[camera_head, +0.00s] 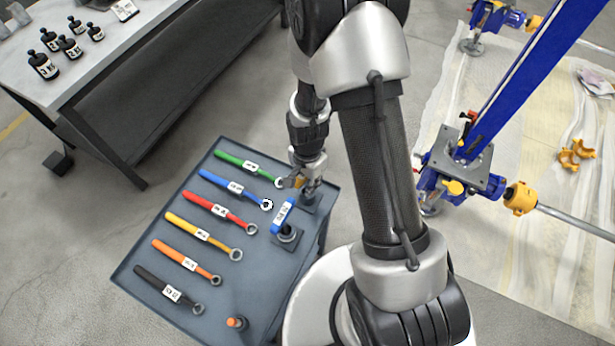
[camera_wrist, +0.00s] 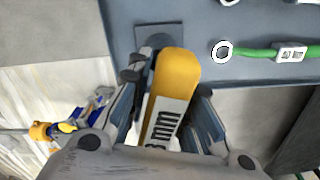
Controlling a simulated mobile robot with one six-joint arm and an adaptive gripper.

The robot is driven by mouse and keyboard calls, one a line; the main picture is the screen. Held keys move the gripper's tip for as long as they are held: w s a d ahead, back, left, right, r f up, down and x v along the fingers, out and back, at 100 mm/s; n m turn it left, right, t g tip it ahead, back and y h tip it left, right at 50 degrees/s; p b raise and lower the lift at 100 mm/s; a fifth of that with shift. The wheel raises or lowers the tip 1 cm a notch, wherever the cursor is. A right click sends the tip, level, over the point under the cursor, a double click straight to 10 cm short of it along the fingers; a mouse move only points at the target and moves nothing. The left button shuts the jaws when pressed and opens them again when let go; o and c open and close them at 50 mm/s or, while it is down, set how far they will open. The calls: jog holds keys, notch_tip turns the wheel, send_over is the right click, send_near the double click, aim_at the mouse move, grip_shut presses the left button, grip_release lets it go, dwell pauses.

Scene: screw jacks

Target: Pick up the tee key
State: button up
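A tee key with a yellow handle (camera_wrist: 176,72) and a white label lies between the fingers of my gripper (camera_wrist: 172,98) in the wrist view. The label ends in "mm"; part of it is hidden by my gripper. The handle runs lengthwise between the two fingers, close to both. Whether both fingers touch it is unclear. In the head view my gripper (camera_head: 302,181) points down over the tray's far right corner, with a bit of the yellow handle (camera_head: 299,182) showing. A blue-handled tee key (camera_head: 283,215) stands in a dark square holder beside it.
The grey tray table (camera_head: 140,262) holds several labelled ring wrenches, from the green wrench (camera_head: 243,164) to the black wrench (camera_head: 168,289). An orange-topped piece (camera_head: 236,322) stands near the front. A workbench (camera_head: 95,70) is behind left. The blue screw jack (camera_head: 463,165) stands at right.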

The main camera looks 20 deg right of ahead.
grip_shut()
jog(key=shift+r, duration=0.1)
dwell(0.6)
